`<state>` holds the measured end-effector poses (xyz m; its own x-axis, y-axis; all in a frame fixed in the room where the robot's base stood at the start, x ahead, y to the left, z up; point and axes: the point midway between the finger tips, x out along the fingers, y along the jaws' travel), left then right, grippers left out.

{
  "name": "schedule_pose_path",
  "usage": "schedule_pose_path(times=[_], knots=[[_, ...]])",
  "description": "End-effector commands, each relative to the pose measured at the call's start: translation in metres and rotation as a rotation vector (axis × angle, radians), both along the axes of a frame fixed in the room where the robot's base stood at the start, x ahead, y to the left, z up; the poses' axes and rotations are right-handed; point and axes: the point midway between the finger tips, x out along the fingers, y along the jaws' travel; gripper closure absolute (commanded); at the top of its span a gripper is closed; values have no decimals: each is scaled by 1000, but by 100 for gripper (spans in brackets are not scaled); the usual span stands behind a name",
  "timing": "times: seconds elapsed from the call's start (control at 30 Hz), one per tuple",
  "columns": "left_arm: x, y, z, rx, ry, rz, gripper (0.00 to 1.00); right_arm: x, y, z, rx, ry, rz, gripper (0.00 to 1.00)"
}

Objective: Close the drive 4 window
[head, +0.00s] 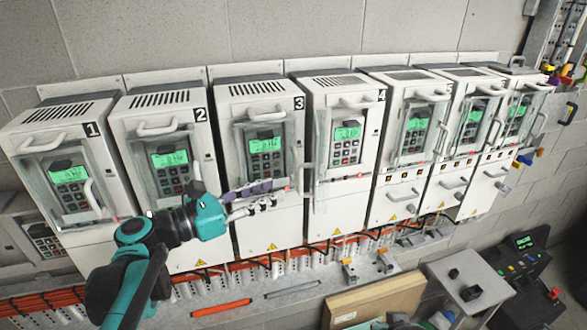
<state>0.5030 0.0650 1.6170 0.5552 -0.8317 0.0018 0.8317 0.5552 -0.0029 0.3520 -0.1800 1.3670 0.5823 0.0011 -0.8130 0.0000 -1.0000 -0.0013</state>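Drive 4 (345,185) is a tall white cabinet in the middle of the row, with a black 4 at its upper right. Its keypad with a green screen (347,134) is uncovered. The drive 4 window (314,145) stands swung out at the left side of the keypad, seen almost edge-on, with a pale handle (303,180) low on it. My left gripper (270,196) is in front of drive 3, left of that handle and apart from it in the picture. Its fingers point right, with a narrow empty gap between them.
Drives 1 (70,180), 2 (165,160) and 3 (263,150) stand to the left, with several more to the right. Orange cables run below. A grey stand (465,285), a black control box (525,265) and a tan box (378,300) are at the lower right.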

Motion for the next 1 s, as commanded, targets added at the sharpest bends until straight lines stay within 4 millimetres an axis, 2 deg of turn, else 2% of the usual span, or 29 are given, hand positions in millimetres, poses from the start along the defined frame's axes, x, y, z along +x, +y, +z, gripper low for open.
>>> schedule_pose_path(times=[0.2,0.4,0.77,0.8,0.9,1.0], knots=[[19,-31,0,2,-1,-5,70,0,0,7,0,0,0,100],[34,-53,0,3,-1,-2,70,0,0,12,0,0,0,100],[38,-59,-1,4,-2,1,70,0,0,12,0,0,0,100],[38,-59,-1,4,-2,1,75,0,0,12,0,0,0,100],[38,-59,-1,5,-2,1,100,0,0,12,0,0,0,100],[38,-59,-1,5,-2,1,100,0,0,12,0,0,0,100]])
